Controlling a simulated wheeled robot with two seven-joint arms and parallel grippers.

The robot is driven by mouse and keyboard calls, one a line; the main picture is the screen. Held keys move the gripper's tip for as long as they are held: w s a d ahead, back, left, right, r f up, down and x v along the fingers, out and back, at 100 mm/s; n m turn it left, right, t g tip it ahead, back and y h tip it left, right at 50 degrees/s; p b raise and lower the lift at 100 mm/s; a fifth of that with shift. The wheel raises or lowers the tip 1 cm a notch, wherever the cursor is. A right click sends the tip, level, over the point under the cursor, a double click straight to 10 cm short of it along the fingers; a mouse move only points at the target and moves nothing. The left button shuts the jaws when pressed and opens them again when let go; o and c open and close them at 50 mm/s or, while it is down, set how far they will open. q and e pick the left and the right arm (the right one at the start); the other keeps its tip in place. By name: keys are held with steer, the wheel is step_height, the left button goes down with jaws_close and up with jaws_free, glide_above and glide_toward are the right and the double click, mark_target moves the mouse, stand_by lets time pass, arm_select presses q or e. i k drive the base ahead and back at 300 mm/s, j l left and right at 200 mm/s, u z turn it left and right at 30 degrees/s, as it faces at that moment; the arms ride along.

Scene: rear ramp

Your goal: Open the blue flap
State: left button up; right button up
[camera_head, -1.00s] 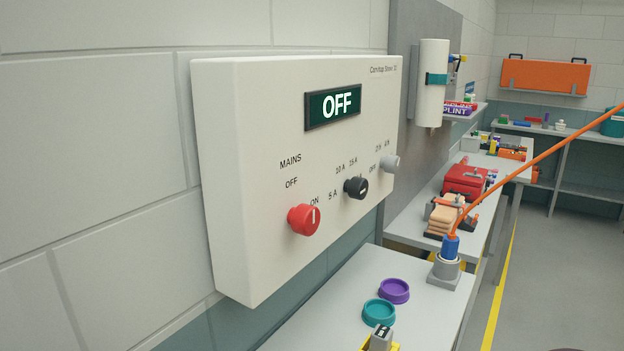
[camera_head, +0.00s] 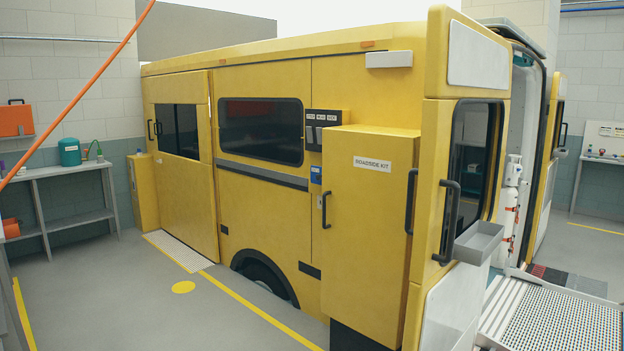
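A small blue panel (camera_head: 316,175), which looks like the blue flap, is on the side of the yellow ambulance-like vehicle (camera_head: 265,200). It sits just left of the tall yellow cabinet labelled ROADSIDE KIT (camera_head: 365,215) and below a dark switch box (camera_head: 325,125). It is too small to tell whether it is shut. A small pale patch shows just under it. Neither of my grippers is in view.
An orange cable (camera_head: 90,100) crosses the upper left. The roadside kit cabinet juts out beside the blue panel. A grey tray (camera_head: 478,242) sticks out from the rear door, and a ramp (camera_head: 560,315) lies lower right. Grey floor left of the vehicle is clear.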

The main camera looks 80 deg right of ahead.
mark_target(316, 172)
steer(key=l+z, duration=0.3)
steer(key=z, duration=0.15)
steer(key=l+z, duration=0.75)
steer(key=z, duration=0.2)
steer(key=l+z, duration=0.3)
steer(key=z, duration=0.2)
steer(key=i+l+z, duration=0.2)
steer(key=z, duration=0.25)
steer(key=i+u, duration=0.35)
steer(key=i, duration=0.3)
steer(key=i+l+u, duration=0.35)
steer(key=i, duration=0.3)
steer(key=i+j+z, duration=0.15)
steer(key=i, duration=0.3)
steer(key=i+j+z, duration=0.2)
steer(key=i, duration=0.3)
steer(key=i+j+z, duration=0.15)
steer(key=i, duration=0.3)
